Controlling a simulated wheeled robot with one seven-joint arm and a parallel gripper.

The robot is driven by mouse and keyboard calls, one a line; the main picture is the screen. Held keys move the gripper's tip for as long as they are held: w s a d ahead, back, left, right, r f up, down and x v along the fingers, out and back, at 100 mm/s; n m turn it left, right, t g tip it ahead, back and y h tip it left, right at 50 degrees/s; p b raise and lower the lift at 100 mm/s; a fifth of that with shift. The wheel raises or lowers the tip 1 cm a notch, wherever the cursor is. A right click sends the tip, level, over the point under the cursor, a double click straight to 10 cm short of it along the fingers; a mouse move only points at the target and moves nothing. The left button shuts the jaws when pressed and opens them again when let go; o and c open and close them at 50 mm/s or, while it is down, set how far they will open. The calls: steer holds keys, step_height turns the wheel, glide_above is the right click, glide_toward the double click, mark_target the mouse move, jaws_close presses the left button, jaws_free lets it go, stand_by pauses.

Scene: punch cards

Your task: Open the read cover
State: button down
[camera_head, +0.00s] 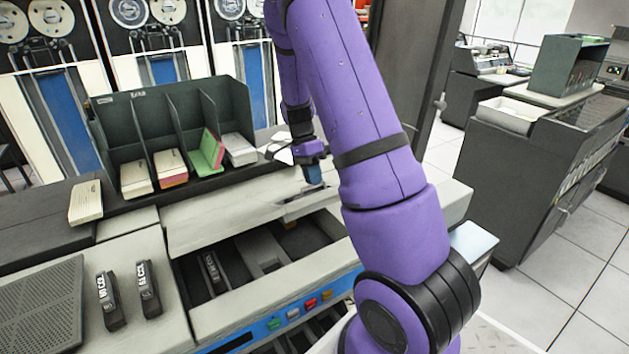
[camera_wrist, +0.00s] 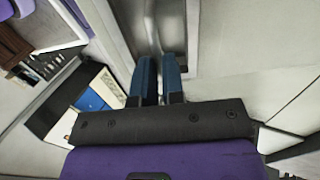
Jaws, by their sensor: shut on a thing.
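The read cover (camera_head: 235,209) is a long pale beige panel on the card machine in the head view. It stands raised behind an open dark bay (camera_head: 255,262), where grey inner parts show. My gripper (camera_head: 313,184) is at the right part of the cover, at a grey recessed handle area (camera_head: 308,203). In the wrist view the two blue fingers (camera_wrist: 160,70) are close together on a narrow grey strip of the cover. The exact contact is small and partly hidden by the fingers.
Coloured buttons (camera_head: 293,314) line the machine's front below the bay. A dark green card rack (camera_head: 175,130) with several card stacks stands behind the cover. A loose card stack (camera_head: 86,202) lies at left. Open floor (camera_head: 560,300) is at right.

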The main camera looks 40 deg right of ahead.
steer(key=c, duration=1.2)
jaws_free()
steer(key=shift+w+f, duration=0.15)
steer(key=shift+w, duration=0.35)
steer(key=shift+s, duration=0.1)
steer(key=shift+r, duration=0.2)
steer(key=v, duration=1)
steer(key=shift+w+d+r, duration=0.1)
steer(key=shift+w+r, duration=0.05)
steer(key=shift+w, duration=0.05)
